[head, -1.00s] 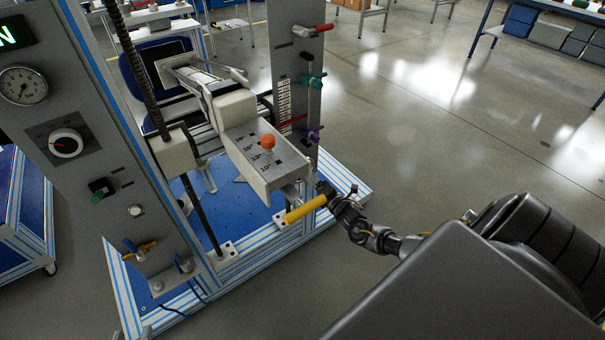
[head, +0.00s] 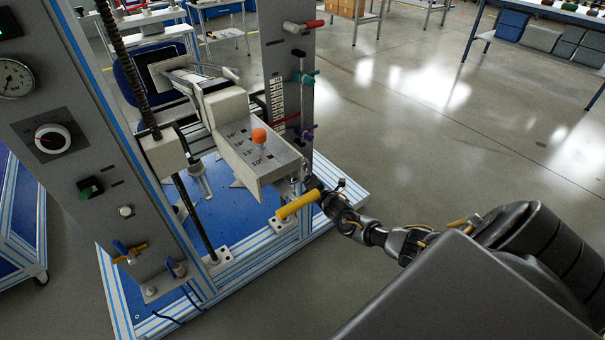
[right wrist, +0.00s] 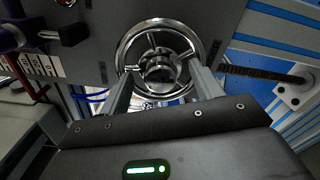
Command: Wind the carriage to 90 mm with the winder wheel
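The winder wheel (right wrist: 160,60) is a chrome spoked handwheel on a dark grey panel in the right wrist view. My right gripper (right wrist: 162,72) has its two fingers apart, one on each side of the wheel's hub, with gaps visible beside it; contact with the rim cannot be told. In the head view the right gripper (head: 314,186) is low beside the right column, and the wheel is hidden. A white scale strip (head: 277,104) with black marks runs up this column, with a red pointer beside it. Its reading is too small to tell. My left gripper is out of view.
A grey box with an orange knob (head: 259,137) juts out above the gripper. A yellow cylinder (head: 298,205) is close beside the gripper. Purple (head: 303,132), teal (head: 303,77) and red (head: 305,25) handles stick out of the column. The floor to the right is open.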

